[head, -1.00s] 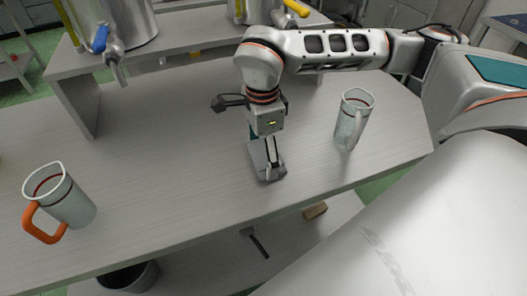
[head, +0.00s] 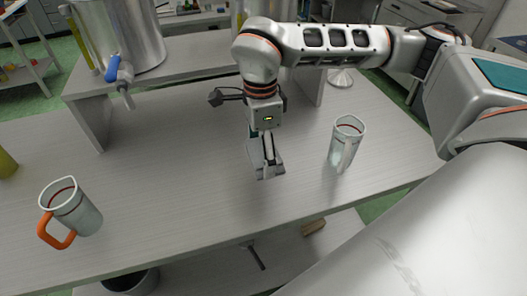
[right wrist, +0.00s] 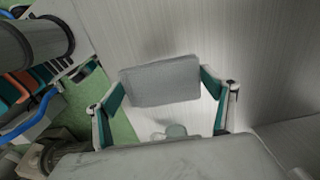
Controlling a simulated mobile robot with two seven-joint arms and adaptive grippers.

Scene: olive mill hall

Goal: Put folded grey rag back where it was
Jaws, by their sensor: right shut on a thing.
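The folded grey rag (right wrist: 160,80) shows in the right wrist view as a flat grey block between the teal-padded fingers of my right gripper (right wrist: 162,98). In the head view my right gripper (head: 266,172) points down over the middle of the grey table (head: 180,185), shut on the rag. There the rag is mostly hidden by the fingers. I cannot tell whether it touches the tabletop. My left gripper is not in view.
A jug with an orange handle (head: 78,212) stands at the left, and a clear jug (head: 346,145) stands right of my gripper. A steel tank with a blue tap (head: 115,40) stands on a raised shelf behind. The tabletop around my right gripper is clear.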

